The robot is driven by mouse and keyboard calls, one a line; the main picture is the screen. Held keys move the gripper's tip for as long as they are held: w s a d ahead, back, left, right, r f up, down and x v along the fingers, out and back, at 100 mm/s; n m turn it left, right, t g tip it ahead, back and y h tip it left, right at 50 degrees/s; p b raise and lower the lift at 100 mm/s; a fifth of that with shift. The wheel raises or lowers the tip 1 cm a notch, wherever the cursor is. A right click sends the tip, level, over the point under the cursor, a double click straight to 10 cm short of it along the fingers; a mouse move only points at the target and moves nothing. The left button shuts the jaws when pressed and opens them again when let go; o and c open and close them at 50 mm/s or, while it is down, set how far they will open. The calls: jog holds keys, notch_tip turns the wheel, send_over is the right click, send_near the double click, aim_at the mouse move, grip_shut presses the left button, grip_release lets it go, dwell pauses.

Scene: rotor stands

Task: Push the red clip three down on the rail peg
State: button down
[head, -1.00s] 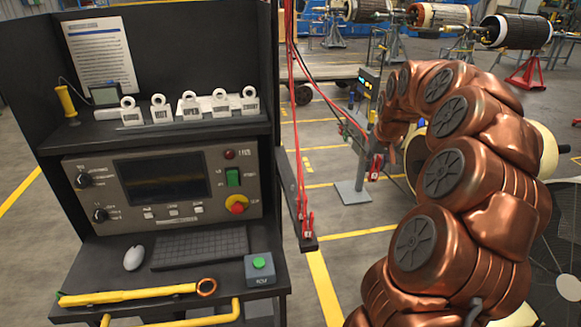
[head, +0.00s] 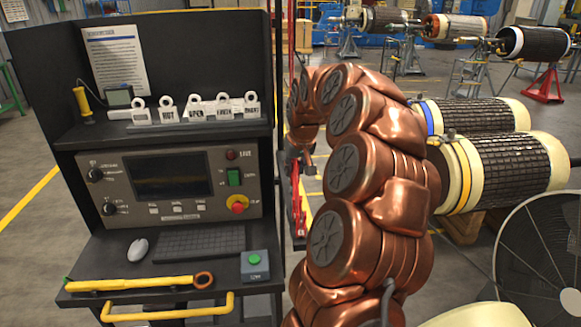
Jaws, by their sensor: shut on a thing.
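My gripper (head: 301,158) is at the end of my copper-coloured arm, over the dark rail (head: 299,243) at the right side of the console. It is small and partly hidden by my arm. It is shut on a red clip, which shows only as a thin red patch by the rail; its number cannot be read. More red clip parts (head: 299,215) show lower on the rail. Whether the held clip touches a peg cannot be told.
The console shelf holds several white tags (head: 195,112). Below are a keyboard (head: 198,243), a mouse (head: 137,249), a green-button box (head: 254,265) and a yellow-handled tool (head: 130,284). Rotors (head: 505,170) and a fan (head: 545,255) stand at the right. Red cables hang behind the rail.

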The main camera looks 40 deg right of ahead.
aim_at(295, 184)
jog(key=shift+f, duration=2.1)
jog(key=shift+f+b, duration=1.15)
jog(key=shift+f, duration=0.15)
jog(key=shift+f+b, duration=0.45)
jog(key=shift+f, duration=0.05)
jog(key=c, duration=0.8)
grip_release()
jog(key=shift+r, duration=0.1)
